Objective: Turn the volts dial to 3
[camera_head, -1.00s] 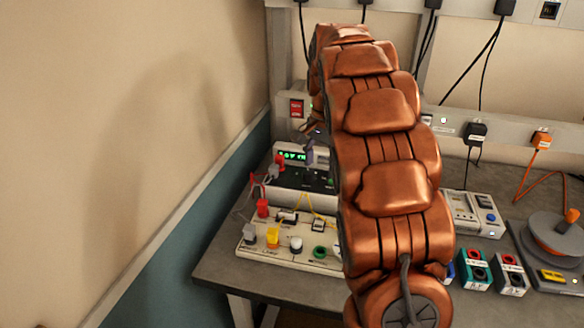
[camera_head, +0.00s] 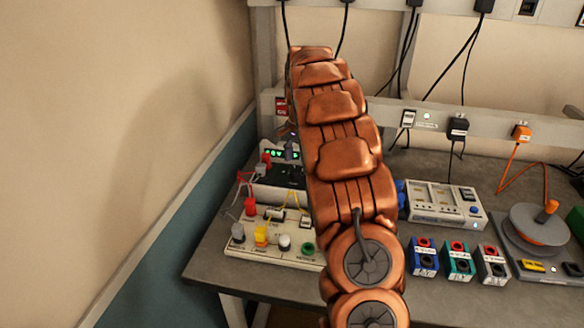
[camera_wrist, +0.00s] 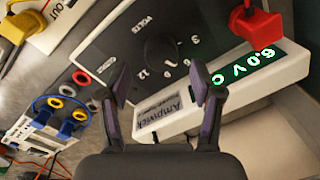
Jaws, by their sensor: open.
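The power supply (camera_head: 278,190) stands at the back left of the bench in the head view, partly behind my arm. In the wrist view its dark panel shows the black volts dial (camera_wrist: 160,53), with "VOLTS" and numbers printed around it. The green display (camera_wrist: 248,64) reads 6.0 V. My gripper (camera_wrist: 160,84) is open and empty, its two purple-grey fingers apart on either side of the dial in the picture. Contact with the dial does not show. The dial's pointer is too unclear to read. In the head view my arm hides most of the gripper and the dial.
A red plug (camera_wrist: 256,24) sits beside the display. A white board (camera_head: 270,240) with coloured knobs lies in front of the supply. Blue, green and white socket blocks (camera_head: 458,261), a white meter box (camera_head: 445,203) and a cable reel (camera_head: 538,226) stand right. The wall (camera_head: 120,130) is close on the left.

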